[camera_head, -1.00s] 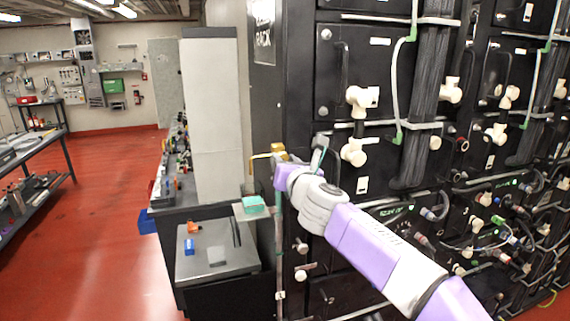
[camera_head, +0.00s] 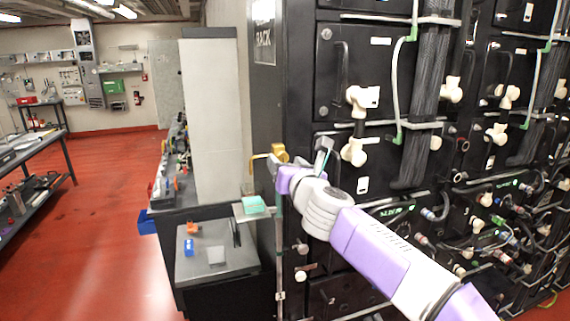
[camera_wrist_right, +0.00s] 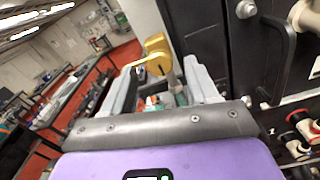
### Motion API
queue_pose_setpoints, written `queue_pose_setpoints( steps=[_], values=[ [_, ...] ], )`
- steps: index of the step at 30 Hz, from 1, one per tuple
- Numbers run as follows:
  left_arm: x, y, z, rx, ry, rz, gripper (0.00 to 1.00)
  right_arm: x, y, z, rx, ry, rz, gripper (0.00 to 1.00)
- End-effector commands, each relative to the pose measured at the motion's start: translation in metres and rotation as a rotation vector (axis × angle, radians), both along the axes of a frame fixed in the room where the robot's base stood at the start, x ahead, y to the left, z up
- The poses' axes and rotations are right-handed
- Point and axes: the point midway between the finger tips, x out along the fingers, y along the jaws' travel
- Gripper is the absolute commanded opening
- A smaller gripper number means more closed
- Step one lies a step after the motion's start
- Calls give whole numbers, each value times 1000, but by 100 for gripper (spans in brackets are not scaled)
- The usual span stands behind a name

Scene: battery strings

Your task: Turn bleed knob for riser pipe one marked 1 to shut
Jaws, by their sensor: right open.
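A gold bleed knob (camera_head: 279,152) with a thin bent gold pipe sits on a vertical riser pipe at the left edge of the black rack. In the right wrist view the knob (camera_wrist_right: 157,60) shows just past and between my fingertips; I cannot tell whether they touch it. My right gripper (camera_head: 273,166) is at the knob, slightly below it in the head view. In the right wrist view its grey fingers (camera_wrist_right: 162,84) are apart with nothing clasped. No mark 1 is readable on the knob. My left gripper is not in view.
The black battery rack (camera_head: 300,90) stands close on the right, with cream knobs (camera_head: 362,100) and cables. A small shelf with a green box (camera_head: 254,205) is below left of the gripper. A grey bench (camera_head: 215,258) stands lower. Open red floor lies left.

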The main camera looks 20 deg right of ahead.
Motion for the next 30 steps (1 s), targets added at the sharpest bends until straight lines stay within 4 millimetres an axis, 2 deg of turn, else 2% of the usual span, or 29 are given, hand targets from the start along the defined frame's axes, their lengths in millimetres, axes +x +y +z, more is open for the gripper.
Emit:
queue_pose_setpoints(
  steps=[6, 12, 27, 30],
  values=[
    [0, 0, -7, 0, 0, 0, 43, -36, -1, 0, -1, -3, -1, 59],
    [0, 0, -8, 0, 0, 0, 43, -56, -2, 0, 0, -2, 1, 59],
    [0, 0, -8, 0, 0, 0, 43, -60, -2, -1, 0, 0, 0, 59],
    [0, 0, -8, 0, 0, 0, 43, -54, -1, -12, -38, 19, 0, 59]
  ],
)
